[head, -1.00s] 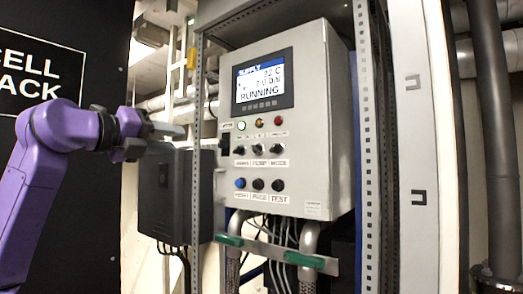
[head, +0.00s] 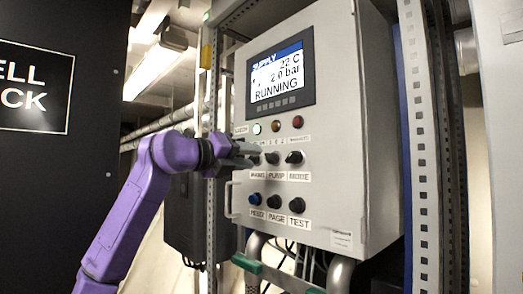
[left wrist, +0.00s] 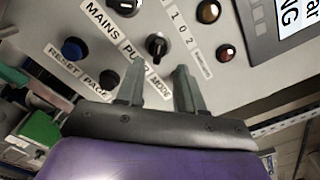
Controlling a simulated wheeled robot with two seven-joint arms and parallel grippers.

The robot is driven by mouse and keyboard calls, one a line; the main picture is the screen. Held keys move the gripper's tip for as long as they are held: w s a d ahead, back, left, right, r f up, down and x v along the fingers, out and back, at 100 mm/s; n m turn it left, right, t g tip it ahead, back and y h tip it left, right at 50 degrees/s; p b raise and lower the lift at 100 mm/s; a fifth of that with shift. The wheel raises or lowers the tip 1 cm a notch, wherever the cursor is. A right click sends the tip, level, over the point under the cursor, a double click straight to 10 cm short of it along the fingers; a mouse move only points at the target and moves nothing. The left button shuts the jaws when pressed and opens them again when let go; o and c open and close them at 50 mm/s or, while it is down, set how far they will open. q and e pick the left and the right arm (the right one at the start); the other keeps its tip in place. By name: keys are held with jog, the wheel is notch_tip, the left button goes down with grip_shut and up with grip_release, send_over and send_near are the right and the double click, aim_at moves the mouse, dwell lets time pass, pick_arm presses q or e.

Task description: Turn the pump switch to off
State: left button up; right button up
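The pump switch (head: 271,158) is a black rotary knob above the PUMP label, in the middle of the upper knob row on the grey control panel. In the left wrist view the pump switch (left wrist: 157,45) has a light pointer mark and stands just beyond the fingertips, roughly in line with the gap. My left gripper (head: 252,156) comes in from the left at the panel front. In the wrist view the left gripper (left wrist: 159,68) is open, with nothing between its two fingers. Contact with the panel cannot be told. My right gripper is in neither view.
The display (head: 279,75) reads RUNNING, 22 C and 2.0 bar. The mode knob (head: 294,157) and the lower buttons (head: 274,202) are close by. A rack post (head: 420,150) stands to the right of the panel.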

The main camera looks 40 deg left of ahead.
aim_at(266, 158)
pick_arm(q)
jog(key=w+p, duration=0.1)
jog(key=w, duration=0.4)
jog(key=shift+w+d+f, duration=0.15)
jog(key=shift+s, duration=0.35)
jog(key=shift+w, duration=0.1)
grip_shut()
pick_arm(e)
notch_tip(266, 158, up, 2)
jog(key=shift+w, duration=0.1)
pick_arm(q)
jog(key=shift+m, duration=0.3)
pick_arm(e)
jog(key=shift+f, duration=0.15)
pick_arm(q)
jog(key=shift+m+b, duration=0.3)
jog(key=shift+m, duration=0.2)
jog(key=shift+m+b, duration=0.4)
jog(key=shift+m, duration=3.1)
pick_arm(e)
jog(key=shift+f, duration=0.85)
